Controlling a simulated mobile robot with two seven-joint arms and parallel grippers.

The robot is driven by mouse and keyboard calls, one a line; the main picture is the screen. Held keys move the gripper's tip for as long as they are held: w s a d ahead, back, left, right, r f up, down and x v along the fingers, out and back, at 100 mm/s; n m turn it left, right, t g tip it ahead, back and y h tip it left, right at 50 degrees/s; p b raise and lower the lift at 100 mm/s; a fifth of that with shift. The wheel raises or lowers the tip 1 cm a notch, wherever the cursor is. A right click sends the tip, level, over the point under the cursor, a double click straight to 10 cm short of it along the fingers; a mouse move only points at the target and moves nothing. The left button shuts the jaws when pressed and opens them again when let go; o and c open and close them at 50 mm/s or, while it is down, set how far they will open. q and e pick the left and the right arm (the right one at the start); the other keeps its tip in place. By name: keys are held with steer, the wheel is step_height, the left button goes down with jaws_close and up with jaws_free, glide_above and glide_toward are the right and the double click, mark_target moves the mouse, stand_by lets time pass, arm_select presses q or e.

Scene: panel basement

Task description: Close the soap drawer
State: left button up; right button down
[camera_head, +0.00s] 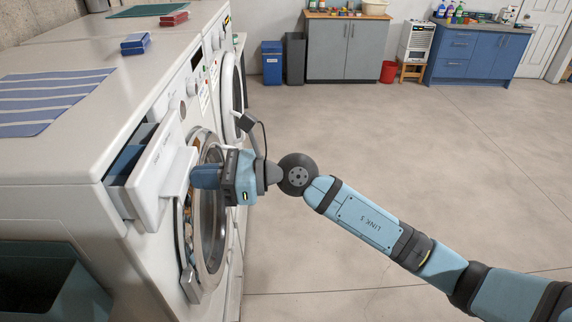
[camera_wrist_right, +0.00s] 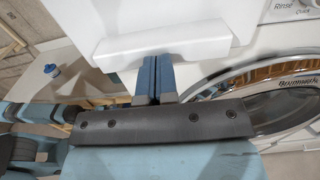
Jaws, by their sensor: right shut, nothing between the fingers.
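The soap drawer (camera_head: 158,170) sticks out of the front of the near white washing machine (camera_head: 70,158) in the head view. Its blue-grey compartments show behind the white front. My right gripper (camera_head: 195,177) is at the outer face of the drawer front, with its fingers pointing at it. In the right wrist view the two blue fingers (camera_wrist_right: 155,75) are together with nothing between them, and their tips are at the lower edge of the white drawer front (camera_wrist_right: 150,32). I cannot tell whether they touch it. My left gripper is not in view.
The machine's round glass door (camera_head: 208,215) is just below and beside my right gripper. A striped cloth (camera_head: 45,98) and a blue box (camera_head: 135,43) lie on the machine tops. The floor (camera_head: 400,150) to the right is clear. Cabinets (camera_head: 345,50) stand at the back.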

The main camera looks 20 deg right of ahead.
mark_target(176, 177)
steer(key=x, duration=0.5)
steer(key=shift+p, duration=0.4)
steer(key=shift+r, duration=0.1)
